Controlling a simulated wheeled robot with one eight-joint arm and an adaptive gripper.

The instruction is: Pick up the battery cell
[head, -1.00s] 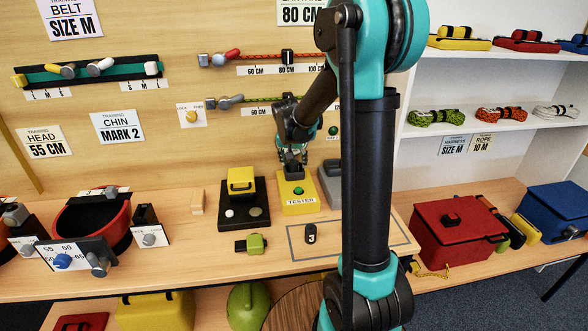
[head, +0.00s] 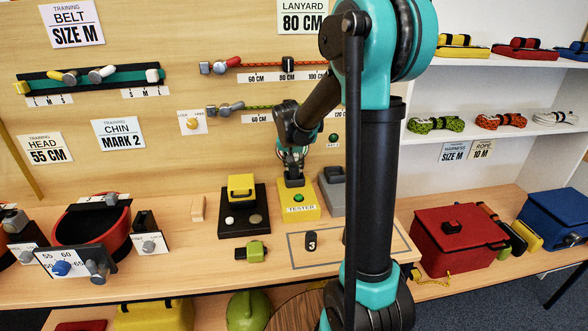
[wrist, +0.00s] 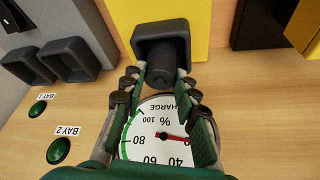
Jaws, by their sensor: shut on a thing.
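The battery cell (wrist: 162,74) is a dark cylinder in the wrist view. It stands in the dark square socket of the yellow tester (wrist: 190,12), partly hidden by the socket wall. My gripper (wrist: 163,84) has one green-and-grey finger on each side of the cell and is shut on it. In the head view my gripper (head: 293,165) is directly above the tester (head: 297,209), at its dark socket; the cell itself is too small to make out there. The tester has a green button on its front.
A round charge dial (wrist: 145,143) with a red needle lies behind the fingers in the wrist view. Grey bays (wrist: 68,60) stand beside the tester. A black piece marked 3 (head: 310,241) lies in an outlined area. A yellow-topped black stand (head: 232,220) is left.

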